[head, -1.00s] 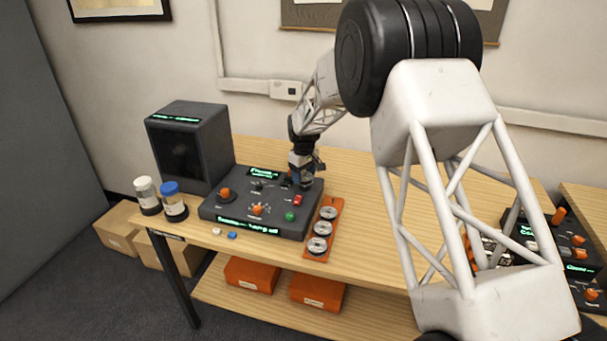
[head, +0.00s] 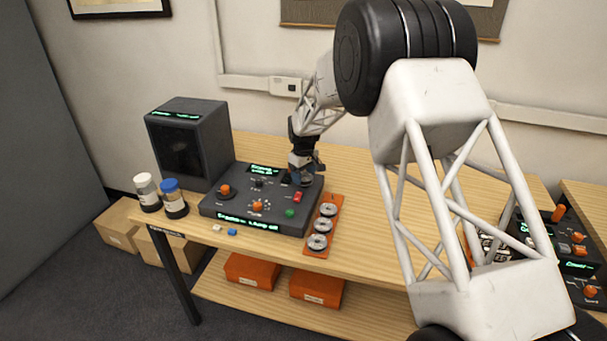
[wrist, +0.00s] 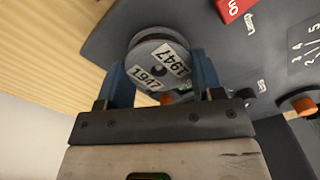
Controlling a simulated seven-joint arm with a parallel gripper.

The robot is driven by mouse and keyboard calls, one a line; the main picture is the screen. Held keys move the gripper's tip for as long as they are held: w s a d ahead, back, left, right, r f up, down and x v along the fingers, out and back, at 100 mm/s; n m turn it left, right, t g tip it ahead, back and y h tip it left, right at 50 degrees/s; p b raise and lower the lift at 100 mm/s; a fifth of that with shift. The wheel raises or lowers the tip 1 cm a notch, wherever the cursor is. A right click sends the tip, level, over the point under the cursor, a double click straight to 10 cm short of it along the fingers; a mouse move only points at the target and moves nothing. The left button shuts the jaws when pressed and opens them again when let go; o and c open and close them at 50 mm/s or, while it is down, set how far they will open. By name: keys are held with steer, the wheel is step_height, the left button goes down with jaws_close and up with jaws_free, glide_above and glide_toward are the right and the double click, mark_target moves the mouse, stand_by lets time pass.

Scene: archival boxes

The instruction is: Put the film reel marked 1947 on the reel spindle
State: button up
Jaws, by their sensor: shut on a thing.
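My gripper (wrist: 158,62) is shut on the film reel marked 1947 (wrist: 148,52), with one blue finger on each side of it. The reel is a round, dark-edged disc with two white labels reading 1947. In the head view my gripper (head: 303,180) is low over the back right corner of the dark grey console (head: 270,221), and the reel in it is hard to make out. The reel spindle cannot be made out. The reel covers what lies beneath it, so I cannot tell whether the reel touches anything there.
An orange rack (head: 333,202) with three reels lies right of the console. A red block (wrist: 232,8) and orange knob (head: 257,206) are on the console. A dark cabinet (head: 190,145) and two jars (head: 174,199) stand at left. The table (head: 362,183) is clear right of the rack.

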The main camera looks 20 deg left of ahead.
steer(key=shift+f, duration=0.35)
stand_by(0.8)
steer(key=o, duration=1)
steer(key=shift+r, duration=0.15)
steer(key=shift+r, duration=3.3)
